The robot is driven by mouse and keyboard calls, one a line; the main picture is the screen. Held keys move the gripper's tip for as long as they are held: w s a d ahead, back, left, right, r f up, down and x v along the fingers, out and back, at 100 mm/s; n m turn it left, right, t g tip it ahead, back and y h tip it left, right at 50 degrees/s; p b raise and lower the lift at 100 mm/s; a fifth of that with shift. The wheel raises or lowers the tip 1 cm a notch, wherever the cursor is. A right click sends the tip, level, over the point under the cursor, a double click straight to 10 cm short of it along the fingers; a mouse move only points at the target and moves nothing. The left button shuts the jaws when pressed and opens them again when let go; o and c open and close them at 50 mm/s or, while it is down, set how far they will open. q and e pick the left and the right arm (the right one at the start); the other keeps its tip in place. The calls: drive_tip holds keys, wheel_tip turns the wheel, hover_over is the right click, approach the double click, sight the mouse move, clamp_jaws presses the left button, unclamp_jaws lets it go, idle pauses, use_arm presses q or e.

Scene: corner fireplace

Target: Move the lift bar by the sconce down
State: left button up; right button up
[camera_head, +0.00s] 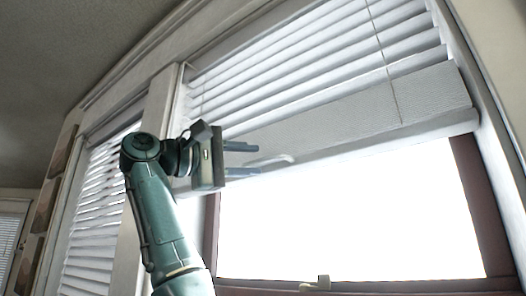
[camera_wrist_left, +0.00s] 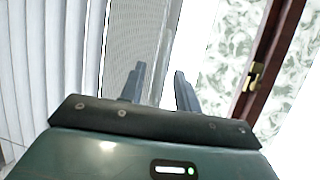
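The lift bar (camera_head: 345,118) is the thick pale textured rail at the bottom of the raised window blind. In the head view it slants from lower left up to the right. It also shows in the left wrist view (camera_wrist_left: 128,40), to the left of the bright pane. My left gripper (camera_head: 257,160) is at the bar's left part, with a small white curved piece (camera_head: 283,159) just beyond its fingertips. Its fingers are apart, and I see nothing held in the left wrist view (camera_wrist_left: 160,70). I cannot tell whether they touch the bar. My right gripper and the sconce are not in view.
White slats (camera_head: 310,55) hang above the bar, with thin cords in front. Below it is a bright pane (camera_head: 345,220) in a dark brown frame (camera_head: 483,205) with a brass latch (camera_head: 315,284). A second blind (camera_head: 92,220) and wall pictures are at the left.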

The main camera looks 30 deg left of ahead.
sight(260, 160)
use_arm(q)
drive_tip(key=shift+p+x, duration=0.55)
drive_tip(key=shift+x, duration=1.45)
drive_tip(key=shift+c, duration=0.3)
clamp_jaws()
drive_tip(key=shift+a, duration=0.1)
